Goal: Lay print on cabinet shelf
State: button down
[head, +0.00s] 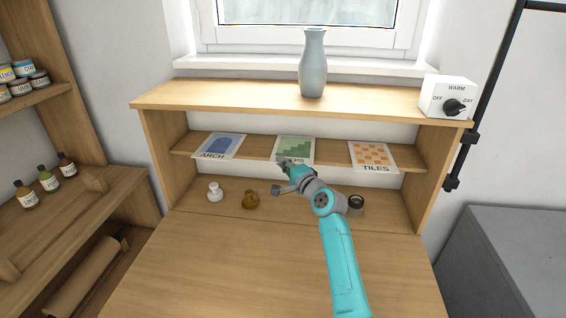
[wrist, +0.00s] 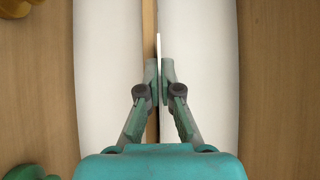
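Three prints show at the cabinet shelf (head: 336,157) in the head view. The print with a blue arch (head: 221,143), labelled ARCH, is on the left. The print with green steps (head: 294,146) is in the middle, its label partly hidden by my arm. The print with orange tiles (head: 372,156), labelled TILES, is on the right. My gripper (head: 283,161) is at the lower edge of the green print. In the wrist view my gripper's fingers (wrist: 160,70) are closed on a thin white sheet (wrist: 158,46) seen edge-on, which appears to be the green print.
A white knob-like object (head: 215,192), an amber object (head: 250,200) and a dark round object (head: 356,204) stand below the shelf. The front worktop (head: 220,265) is clear.

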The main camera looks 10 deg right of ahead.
jog(key=shift+f, duration=0.25)
jog(key=c, duration=1.2)
grip_release()
jog(key=shift+c, duration=0.2)
jog(key=shift+s, duration=0.1)
